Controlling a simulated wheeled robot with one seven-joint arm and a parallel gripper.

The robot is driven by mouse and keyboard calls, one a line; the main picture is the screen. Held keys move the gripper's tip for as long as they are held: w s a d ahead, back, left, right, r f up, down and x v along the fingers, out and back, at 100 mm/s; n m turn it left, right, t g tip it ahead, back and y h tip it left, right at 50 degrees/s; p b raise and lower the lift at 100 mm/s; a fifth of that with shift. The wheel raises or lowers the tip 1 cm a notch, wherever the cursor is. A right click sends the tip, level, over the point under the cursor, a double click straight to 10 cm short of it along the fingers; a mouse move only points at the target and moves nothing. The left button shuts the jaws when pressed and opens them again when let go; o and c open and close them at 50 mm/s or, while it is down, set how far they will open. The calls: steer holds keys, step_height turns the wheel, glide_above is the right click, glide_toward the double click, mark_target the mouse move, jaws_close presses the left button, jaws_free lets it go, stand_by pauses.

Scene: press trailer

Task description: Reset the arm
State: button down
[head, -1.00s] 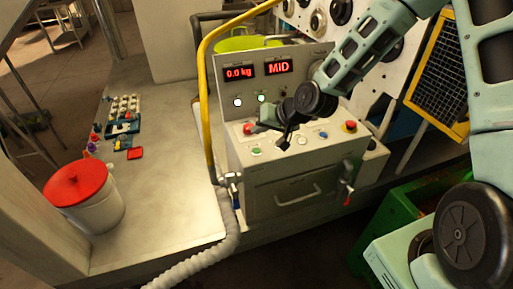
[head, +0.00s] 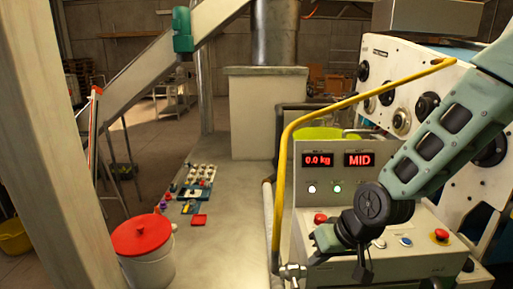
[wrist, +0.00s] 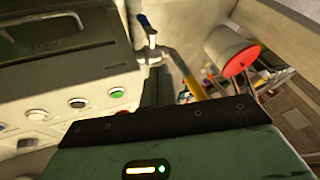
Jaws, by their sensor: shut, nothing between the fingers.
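My arm comes in from the right in the head view. My gripper (head: 362,270) hangs in front of the grey control box, with its dark fingers pointing down and shut. It hides part of the sloped button panel (head: 405,254); I cannot tell whether it touches the panel. In the wrist view the dark fingers (wrist: 155,88) are together with nothing between them, above the green gripper body. The box's displays read "0.0 kg" (head: 319,160) and "MID" (head: 358,160).
A yellow bent rail (head: 282,170) rises left of the box. Red buttons (head: 320,219) (head: 440,235) sit on the panel. A white bucket with a red lid (head: 142,238) and small coloured parts (head: 195,185) stand on the bench (head: 235,225). The bench middle is clear.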

steer(key=s+r+n+g+h+b, duration=0.1)
steer(key=s+n+g+h+b, duration=0.2)
steer(key=s, duration=1.8)
steer(key=n+b, duration=0.2)
steer(key=b, duration=0.1)
steer(key=shift+s+h, duration=0.3)
steer(key=shift+s, duration=0.1)
steer(key=shift+a, duration=0.15)
